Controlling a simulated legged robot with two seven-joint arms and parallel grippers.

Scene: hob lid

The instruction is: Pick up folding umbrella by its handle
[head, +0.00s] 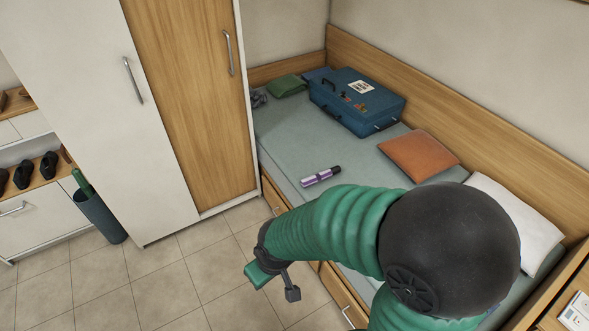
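The folding umbrella (319,177) lies on the bed, near the bed's front edge. It looks short and closed, with a purple and whitish body. A black end, which looks like the handle, points right and towards the back. My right arm comes in from the lower right. Its gripper (274,285) hangs in front of the bed, left of and below the umbrella in the picture, clear of it. The gripper's fingers look spread, with nothing seen between them. My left gripper is not in the picture.
The bed (290,140) also holds a blue suitcase (357,101), an orange cushion (419,155), a white pillow (515,220) and a green cushion (286,86). The tiled floor (150,285) is clear.

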